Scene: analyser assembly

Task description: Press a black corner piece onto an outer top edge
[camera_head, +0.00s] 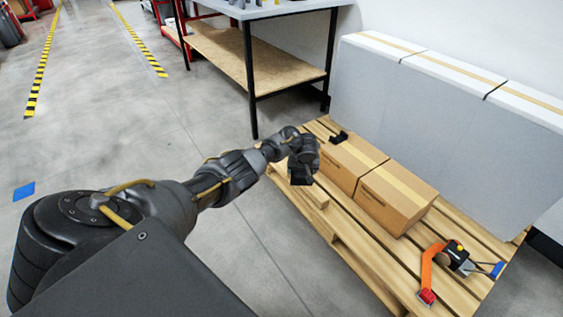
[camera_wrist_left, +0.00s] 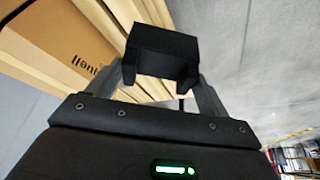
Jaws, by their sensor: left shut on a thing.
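My left gripper (camera_head: 301,172) is over the left edge of the wooden pallet, beside the cardboard boxes. In the left wrist view its two fingers (camera_wrist_left: 162,75) are shut on a black corner piece (camera_wrist_left: 163,50), which sits between the fingertips. In the head view the held piece is a small dark shape and hard to make out. Tall grey-white boxes (camera_head: 440,110) with taped tops stand behind the pallet. My right gripper is not in view.
Two cardboard boxes (camera_head: 398,200) stand on the pallet (camera_head: 330,222). An orange tape dispenser (camera_head: 429,268) lies at its near right. A workbench (camera_head: 250,45) with a lower shelf stands at the back. Open concrete floor (camera_head: 130,130) lies to the left.

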